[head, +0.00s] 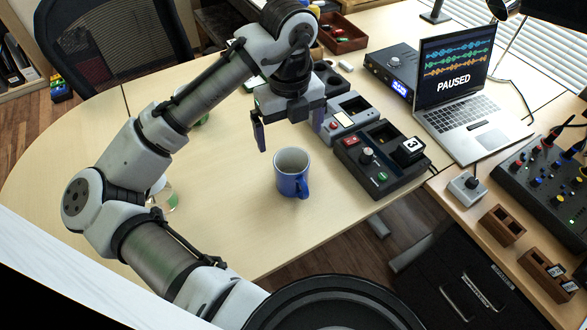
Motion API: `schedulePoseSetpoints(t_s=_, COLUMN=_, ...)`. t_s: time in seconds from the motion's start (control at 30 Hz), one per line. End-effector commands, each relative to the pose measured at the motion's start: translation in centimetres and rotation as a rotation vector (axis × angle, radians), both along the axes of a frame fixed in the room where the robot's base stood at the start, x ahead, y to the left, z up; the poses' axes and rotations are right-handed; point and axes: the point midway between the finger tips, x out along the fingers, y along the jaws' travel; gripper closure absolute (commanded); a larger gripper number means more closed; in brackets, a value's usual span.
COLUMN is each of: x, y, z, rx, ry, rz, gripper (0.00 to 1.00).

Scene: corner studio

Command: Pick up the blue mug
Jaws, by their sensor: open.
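The blue mug (290,182) stands upright on the light wooden table, with a pale inside and its handle towards the front right. My gripper (289,143) is above the mug and slightly behind it in the picture, fingers pointing down. Its two fingers are wide apart, one at the left and one at the right, with nothing between them. The mug appears apart from the fingers.
A black device with a knob (368,160) and a grey device (345,115) stand right of the mug. A laptop (470,95) reads PAUSED. The table left of the mug is mostly clear.

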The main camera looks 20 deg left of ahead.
Motion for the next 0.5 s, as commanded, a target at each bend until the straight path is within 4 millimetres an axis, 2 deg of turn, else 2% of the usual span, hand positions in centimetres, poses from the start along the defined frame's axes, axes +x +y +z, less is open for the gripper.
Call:
schedulePoseSetpoints(t_s=0.03, x=0.0, y=-0.1, z=-1.2, rx=-0.006, ry=0.001, rz=0.0, gripper=0.04)
schedulePoseSetpoints(t_s=0.2, x=0.0, y=-0.1, z=-4.4, rx=-0.005, ry=-0.002, rz=0.001, gripper=0.04)
schedulePoseSetpoints(t_s=0.5, x=-0.1, y=-0.3, z=-6.7, rx=-0.003, ry=-0.004, rz=0.0, gripper=0.04)
